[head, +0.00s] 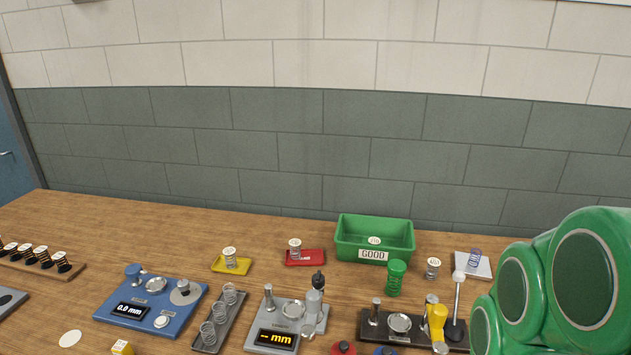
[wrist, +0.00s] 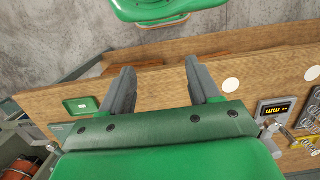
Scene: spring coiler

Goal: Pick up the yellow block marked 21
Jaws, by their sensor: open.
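A small yellow block (head: 122,348) sits on the wooden bench at the bottom left of the head view, partly cut off by the frame's lower edge. It has a white top face; its marking is too small to read. I cannot make out the block in the wrist view. My gripper (wrist: 160,66) is open in the wrist view, with its two dark fingers apart and nothing between them. It is above the bench, apart from the block. The head view does not show the gripper, only green links of my arm at the right.
Behind the block is a blue gauge (head: 150,306); a white disc (head: 70,338) lies to its left. A grey spring tray (head: 212,334), a grey gauge (head: 272,338) and a green GOOD bin (head: 345,243) stand further right. The wrist view shows a green tray (wrist: 68,107) at left.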

